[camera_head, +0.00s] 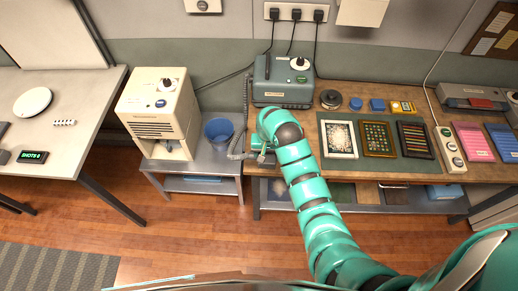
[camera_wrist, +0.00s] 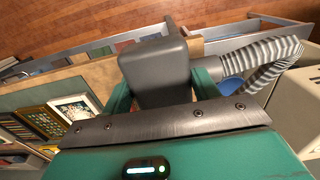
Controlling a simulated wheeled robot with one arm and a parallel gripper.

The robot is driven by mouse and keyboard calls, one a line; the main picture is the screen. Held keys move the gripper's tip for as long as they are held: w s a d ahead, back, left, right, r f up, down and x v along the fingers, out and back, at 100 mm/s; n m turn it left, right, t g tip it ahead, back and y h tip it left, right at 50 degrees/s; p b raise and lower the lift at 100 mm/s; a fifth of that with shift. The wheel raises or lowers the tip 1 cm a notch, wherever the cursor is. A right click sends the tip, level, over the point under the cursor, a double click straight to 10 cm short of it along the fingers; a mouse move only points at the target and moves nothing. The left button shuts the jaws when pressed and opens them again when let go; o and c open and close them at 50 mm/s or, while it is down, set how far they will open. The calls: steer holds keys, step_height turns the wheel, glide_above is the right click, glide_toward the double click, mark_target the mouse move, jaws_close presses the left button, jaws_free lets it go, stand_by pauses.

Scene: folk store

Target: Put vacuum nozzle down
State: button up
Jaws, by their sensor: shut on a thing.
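The vacuum nozzle (camera_wrist: 155,70) is a dark grey block in the wrist view. My gripper (camera_wrist: 160,88) is shut on it, with one green finger on each side. A ribbed grey hose (camera_wrist: 262,58) runs from the nozzle to the right. In the head view the hose (camera_head: 246,118) hangs by the left end of the workbench (camera_head: 380,175). There my gripper (camera_head: 262,152) is at the bench's front left edge, mostly hidden by my arm. The nozzle cannot be made out in the head view. A grey-green machine (camera_head: 283,82) stands on the bench behind my gripper.
A cream machine (camera_head: 162,112) and a blue bin (camera_head: 218,130) stand on the low metal table at left. Framed pieces (camera_head: 338,138) lie on the bench mat to the right of my arm. Blue and dark round items (camera_head: 330,99) lie behind them. The wooden floor ahead is clear.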

steer(key=w+f+b, duration=0.2)
steer(key=w+b, duration=0.2)
steer(key=b, duration=0.2)
steer(key=w+f+b, duration=0.3)
steer(key=w+b, duration=0.1)
steer(key=b, duration=0.2)
steer(key=w+f+b, duration=0.3)
steer(key=w+b, duration=0.1)
steer(key=b, duration=0.2)
steer(key=shift+w+f+b, duration=0.2)
steer(key=shift+b, duration=0.1)
steer(key=shift+w+r+p, duration=0.1)
steer(key=shift+w+p, duration=0.1)
steer(key=shift+p, duration=0.25)
steer(key=shift+w+a+f, duration=0.1)
steer(key=shift+w+f, duration=0.3)
steer(key=shift+f, duration=0.2)
steer(key=shift+f+p, duration=0.1)
steer(key=shift+p, duration=0.25)
steer(key=shift+w+f, duration=0.15)
steer(key=shift+f, duration=1.5)
